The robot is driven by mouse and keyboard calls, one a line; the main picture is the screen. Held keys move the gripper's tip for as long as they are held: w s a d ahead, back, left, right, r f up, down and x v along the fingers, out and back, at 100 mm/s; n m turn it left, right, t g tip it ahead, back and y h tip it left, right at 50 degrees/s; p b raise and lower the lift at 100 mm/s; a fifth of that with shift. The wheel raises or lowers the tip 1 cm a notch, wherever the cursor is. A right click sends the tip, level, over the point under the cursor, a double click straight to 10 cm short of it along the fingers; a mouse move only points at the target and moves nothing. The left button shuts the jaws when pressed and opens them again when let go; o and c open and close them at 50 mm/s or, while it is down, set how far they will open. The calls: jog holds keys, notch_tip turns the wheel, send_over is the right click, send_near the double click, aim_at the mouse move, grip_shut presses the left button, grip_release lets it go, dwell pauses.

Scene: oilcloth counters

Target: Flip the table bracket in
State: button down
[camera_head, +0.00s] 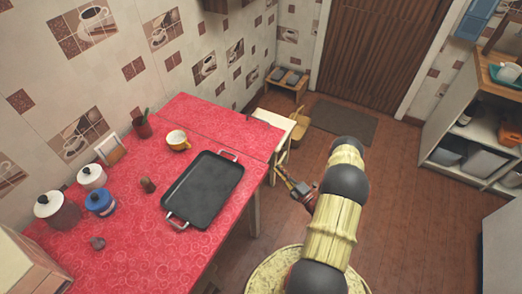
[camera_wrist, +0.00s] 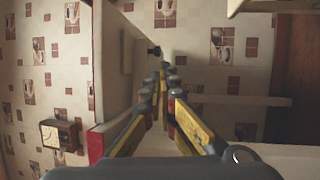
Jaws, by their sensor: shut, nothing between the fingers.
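The red-topped table (camera_head: 120,215) fills the left and middle of the head view. My gripper (camera_head: 283,172) is at its right edge, with the fingers pointing toward the table. In the wrist view my gripper (camera_wrist: 163,70) is shut and empty. A pale panel with a small dark knob (camera_wrist: 154,51) lies just beyond the fingertips. It may be the table bracket, but I cannot tell for certain. Whether the fingertips touch it is also unclear. The bracket cannot be made out in the head view.
A pale small table (camera_head: 273,118) and a low bench (camera_head: 287,80) are behind. Shelves (camera_head: 465,130) stand at the right. The brown floor between is mostly clear.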

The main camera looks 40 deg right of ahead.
jog(key=w+r+b, duration=0.2)
jog(key=w+b, duration=0.1)
jog(key=w, duration=1)
jog(key=shift+w+a+r, duration=0.15)
jog(key=shift+w+a, duration=0.15)
jog(key=shift+w, duration=0.1)
